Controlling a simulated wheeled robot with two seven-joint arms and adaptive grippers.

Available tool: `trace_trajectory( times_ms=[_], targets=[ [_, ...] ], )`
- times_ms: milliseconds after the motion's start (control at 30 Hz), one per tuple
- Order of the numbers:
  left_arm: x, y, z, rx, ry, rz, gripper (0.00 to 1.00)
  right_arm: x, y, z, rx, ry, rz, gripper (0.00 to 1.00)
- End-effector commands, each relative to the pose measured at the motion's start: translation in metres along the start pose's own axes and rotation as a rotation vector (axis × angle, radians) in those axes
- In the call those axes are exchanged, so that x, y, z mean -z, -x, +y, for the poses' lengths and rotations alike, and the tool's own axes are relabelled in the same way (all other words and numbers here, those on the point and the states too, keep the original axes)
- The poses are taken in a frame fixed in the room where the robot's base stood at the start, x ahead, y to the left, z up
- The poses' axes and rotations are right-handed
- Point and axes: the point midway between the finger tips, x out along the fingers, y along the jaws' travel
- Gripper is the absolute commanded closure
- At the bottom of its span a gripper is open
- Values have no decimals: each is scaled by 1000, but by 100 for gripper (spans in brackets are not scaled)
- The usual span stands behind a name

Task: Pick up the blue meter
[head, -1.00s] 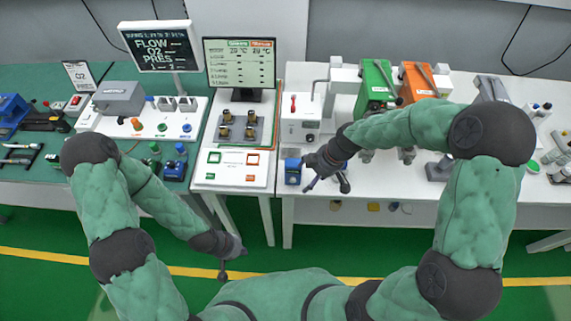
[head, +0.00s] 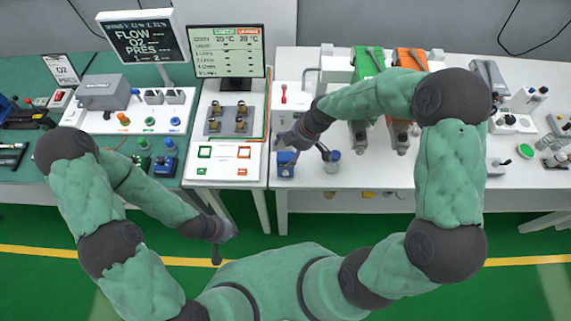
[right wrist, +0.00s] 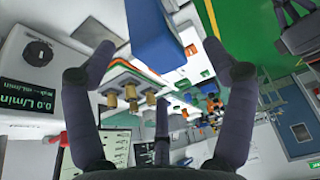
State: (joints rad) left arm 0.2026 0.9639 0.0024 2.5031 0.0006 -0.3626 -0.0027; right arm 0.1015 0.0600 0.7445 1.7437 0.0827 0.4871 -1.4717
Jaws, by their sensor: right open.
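The blue meter (head: 285,164) stands near the front left corner of the right white table. In the right wrist view, a large blue block (right wrist: 157,35), seemingly this meter, lies at the top between the two fingertips. My right gripper (head: 301,149) is open, just behind and beside the meter in the head view. Its fingers also show spread in the right wrist view (right wrist: 158,48), with a gap on each side of the block. My left gripper (head: 217,250) hangs low over the green floor, away from the tables; its jaws are too small to read.
A white box with a dial (right wrist: 35,80) is close on the left in the wrist view. A panel with brass fittings (head: 228,120) lies to the left. Green (head: 367,66) and orange (head: 411,65) units stand behind my right arm.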

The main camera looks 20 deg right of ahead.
Motion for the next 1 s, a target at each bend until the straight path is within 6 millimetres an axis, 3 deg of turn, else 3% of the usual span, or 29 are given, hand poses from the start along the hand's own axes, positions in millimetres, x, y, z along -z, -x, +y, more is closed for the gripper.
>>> trace_trajectory(
  times_ms=[300,600,667,800,900,1000],
  targets=[
    [0,-1,0,0,0,0,100,-4,-41,5,3,0,-1,16],
    [0,-1,0,0,0,0,100,-4,-45,5,0,0,0,16],
    [0,-1,0,0,0,0,100,-4,-45,5,1,0,0,30],
    [0,-1,0,0,0,0,100,-4,-45,5,1,0,0,69],
    [0,-1,0,0,0,0,100,-4,-45,5,1,0,0,93],
    [0,-1,0,0,0,0,100,-4,-44,6,0,0,0,93]
  ],
)
